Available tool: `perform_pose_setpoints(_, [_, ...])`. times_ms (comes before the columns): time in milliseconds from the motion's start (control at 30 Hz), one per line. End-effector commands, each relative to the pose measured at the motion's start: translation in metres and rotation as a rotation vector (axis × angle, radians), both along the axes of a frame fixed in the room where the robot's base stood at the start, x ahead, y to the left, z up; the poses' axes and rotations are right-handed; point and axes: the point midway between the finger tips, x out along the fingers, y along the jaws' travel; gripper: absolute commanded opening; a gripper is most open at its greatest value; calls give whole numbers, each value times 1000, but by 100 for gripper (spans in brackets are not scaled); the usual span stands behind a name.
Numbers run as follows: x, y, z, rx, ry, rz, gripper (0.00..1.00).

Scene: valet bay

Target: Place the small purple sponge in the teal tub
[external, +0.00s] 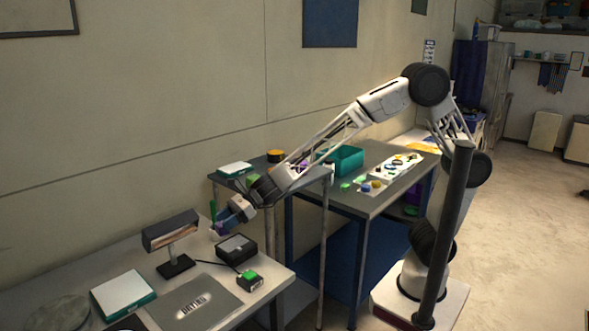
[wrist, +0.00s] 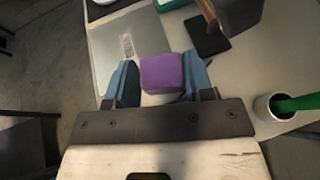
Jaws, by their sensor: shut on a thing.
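The small purple sponge (wrist: 162,73) sits between the two blue fingers of my gripper (wrist: 163,79) in the wrist view. My gripper is shut on it. In the external view my gripper (external: 234,214) hangs over the back right part of the near table, left of the dark shelf table. The teal tub (external: 345,160) stands on the dark table at the back, to the right of my gripper and partly behind my arm. The tub is not in the wrist view.
On the near table are a lamp (external: 172,238), a black box (external: 236,248), a green-topped button box (external: 250,281), a drying mat (external: 194,303) and a scale-like teal-edged plate (external: 124,294). A white cup with a green handle (wrist: 290,103) stands near my gripper.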

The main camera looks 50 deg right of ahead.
Motion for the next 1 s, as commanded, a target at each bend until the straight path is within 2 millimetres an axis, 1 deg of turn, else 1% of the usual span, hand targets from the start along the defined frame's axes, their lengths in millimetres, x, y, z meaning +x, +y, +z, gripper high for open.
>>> perform_pose_setpoints(33, [-15, 7, -10, -2, 2, 23, 26])
perform_pose_setpoints(300, [-89, 32, -54, 4, -2, 138, 26])
perform_pose_setpoints(400, [-112, 38, -68, 6, -4, 171, 26])
perform_pose_setpoints(500, [-130, 42, -79, 9, -6, 198, 26])
perform_pose_setpoints(600, [-142, 44, -85, 10, -7, 215, 26])
perform_pose_setpoints(700, [-149, 45, -90, 10, -10, 225, 26])
perform_pose_setpoints(1000, [-151, 45, -91, 11, -10, 228, 26])
